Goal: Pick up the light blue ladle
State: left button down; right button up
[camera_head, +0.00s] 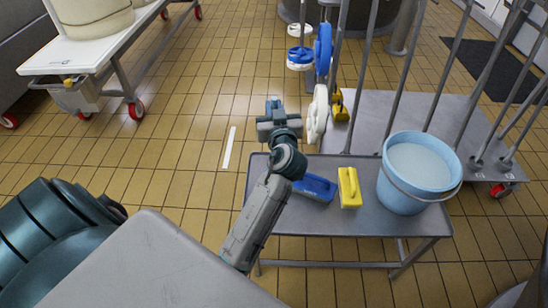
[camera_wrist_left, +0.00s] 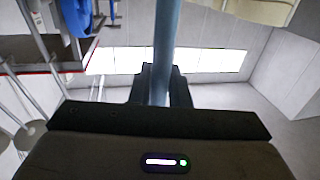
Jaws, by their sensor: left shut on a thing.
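My left gripper (camera_head: 274,120) is above the left back edge of the small grey table. It is shut on the light blue ladle, whose small blue part (camera_head: 273,104) shows at the jaws. In the left wrist view the ladle's light blue handle (camera_wrist_left: 166,45) stands up between the dark fingers (camera_wrist_left: 161,88) and runs out at the top of the picture. The ladle's bowl cannot be made out. My right gripper is not in view.
The grey table (camera_head: 345,225) holds a light blue bucket (camera_head: 402,195), a yellow brush (camera_head: 349,188) and a blue brush (camera_head: 316,187). Blue and white tools (camera_head: 322,50) hang behind. A white-topped trolley (camera_head: 75,55) stands at the back left. Tiled floor between is clear.

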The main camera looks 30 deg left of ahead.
pick_arm(q)
notch_tip(320, 180, up, 10)
jog(key=shift+f+p, duration=0.1)
jog(key=shift+p, duration=0.7)
dwell(0.3)
